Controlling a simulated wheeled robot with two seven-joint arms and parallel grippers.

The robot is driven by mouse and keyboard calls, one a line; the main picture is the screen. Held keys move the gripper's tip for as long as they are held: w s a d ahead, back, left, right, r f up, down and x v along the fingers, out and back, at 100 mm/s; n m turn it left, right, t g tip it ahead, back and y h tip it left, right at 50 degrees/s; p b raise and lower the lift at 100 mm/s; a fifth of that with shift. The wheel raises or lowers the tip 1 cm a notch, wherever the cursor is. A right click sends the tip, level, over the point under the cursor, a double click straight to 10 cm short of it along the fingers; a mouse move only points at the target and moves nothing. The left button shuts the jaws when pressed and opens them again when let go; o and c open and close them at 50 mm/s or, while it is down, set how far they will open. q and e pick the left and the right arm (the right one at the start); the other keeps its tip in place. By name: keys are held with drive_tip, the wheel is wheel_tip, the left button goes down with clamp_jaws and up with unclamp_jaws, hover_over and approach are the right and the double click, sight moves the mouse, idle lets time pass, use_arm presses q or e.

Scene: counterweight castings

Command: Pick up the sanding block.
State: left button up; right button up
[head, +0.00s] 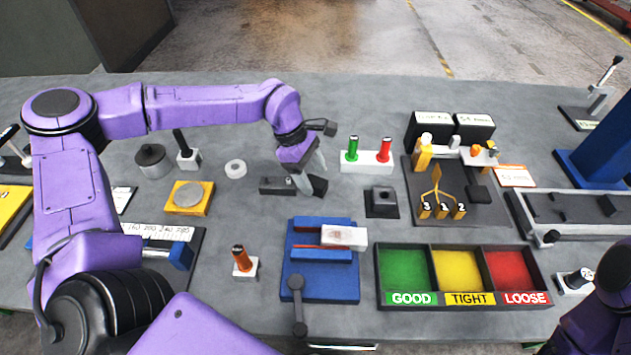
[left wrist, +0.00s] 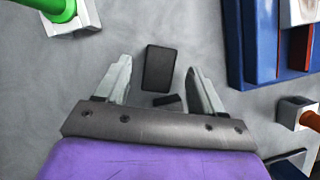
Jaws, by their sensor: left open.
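A small dark block, which looks like the sanding block (head: 319,187), lies flat on the grey table under my left gripper (head: 311,172). In the left wrist view, the dark block (left wrist: 159,68) shows between and just beyond the open fingertips, with bare table on both sides. The fingers do not appear to touch it, and nothing is held. A second dark piece (head: 273,186) lies to its left. A dark bit (left wrist: 165,100) shows nearer the palm, partly hidden. My right gripper is not seen.
A white stand with green and red plugs (head: 368,162) is behind to the right. A small black block with a socket (head: 382,201) is right. A blue fixture with a white block (head: 344,237) is in front. A sorting tray (head: 462,302) is front right.

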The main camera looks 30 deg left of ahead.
use_arm(q)
drive_tip(key=x, duration=0.2)
drive_tip(key=shift+w+d+f, duration=0.1)
drive_tip(key=shift+d+f, duration=0.1)
drive_tip(key=shift+f, duration=0.05)
drive_tip(key=c, duration=1.2)
drive_tip(key=shift+r, duration=1.3)
drive_tip(key=s+d+r+b, duration=0.2)
drive_tip(key=s+r, duration=0.3)
drive_tip(key=s, duration=0.1)
drive_tip(key=s+d+r+b, duration=0.2)
drive_tip(key=s+r+b, duration=0.1)
drive_tip(key=s+r, duration=0.2)
drive_tip(key=shift+s+d+r, duration=0.25)
drive_tip(key=shift+s+d, duration=0.05)
drive_tip(key=shift+s, duration=0.9)
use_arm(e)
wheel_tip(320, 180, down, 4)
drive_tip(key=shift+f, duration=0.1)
